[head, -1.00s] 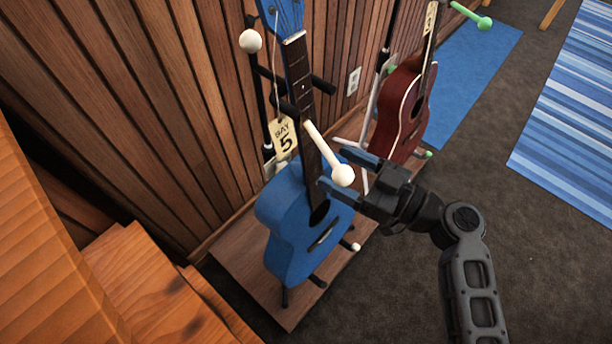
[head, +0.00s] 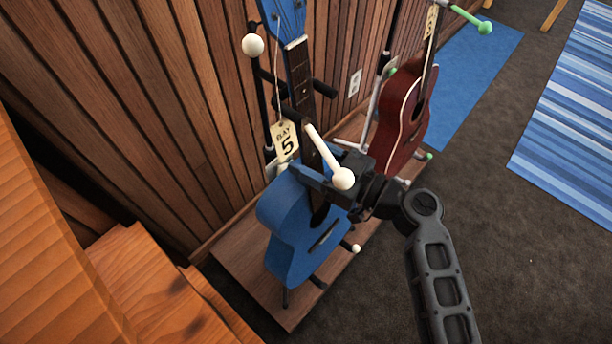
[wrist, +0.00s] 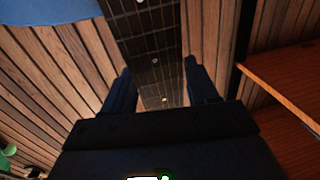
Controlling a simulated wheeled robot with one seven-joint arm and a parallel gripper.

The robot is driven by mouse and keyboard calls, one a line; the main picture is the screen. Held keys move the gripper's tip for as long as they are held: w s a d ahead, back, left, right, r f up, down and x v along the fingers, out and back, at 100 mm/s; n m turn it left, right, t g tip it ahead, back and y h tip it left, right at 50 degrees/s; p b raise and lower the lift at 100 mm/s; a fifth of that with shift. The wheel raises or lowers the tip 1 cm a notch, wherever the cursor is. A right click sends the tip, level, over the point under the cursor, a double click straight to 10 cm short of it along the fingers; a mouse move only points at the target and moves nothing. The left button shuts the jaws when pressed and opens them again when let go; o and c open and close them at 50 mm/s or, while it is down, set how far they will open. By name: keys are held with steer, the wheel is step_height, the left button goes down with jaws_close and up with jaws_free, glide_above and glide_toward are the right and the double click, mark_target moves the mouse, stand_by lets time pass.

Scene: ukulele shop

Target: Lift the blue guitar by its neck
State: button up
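The blue guitar (head: 295,225) stands upright on a black stand against the wood-panelled wall, its head at the top of the head view. Its dark fretted neck (head: 303,88) also shows in the wrist view (wrist: 155,50), running down between the two fingers. My gripper (head: 318,176) is at the lower part of the neck, just above the body. In the wrist view my gripper (wrist: 158,88) is open, with a finger on each side of the neck and small gaps visible. A white-tipped stand arm (head: 342,178) partly hides the gripper in the head view.
A red guitar (head: 403,120) on a green-tipped stand is close on the right. Wooden steps (head: 140,285) are at left; open floor is at lower right.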

jaws_close()
stand_by(0.3)
steer(key=shift+w+r, duration=0.1)
steer(key=shift+r, duration=0.1)
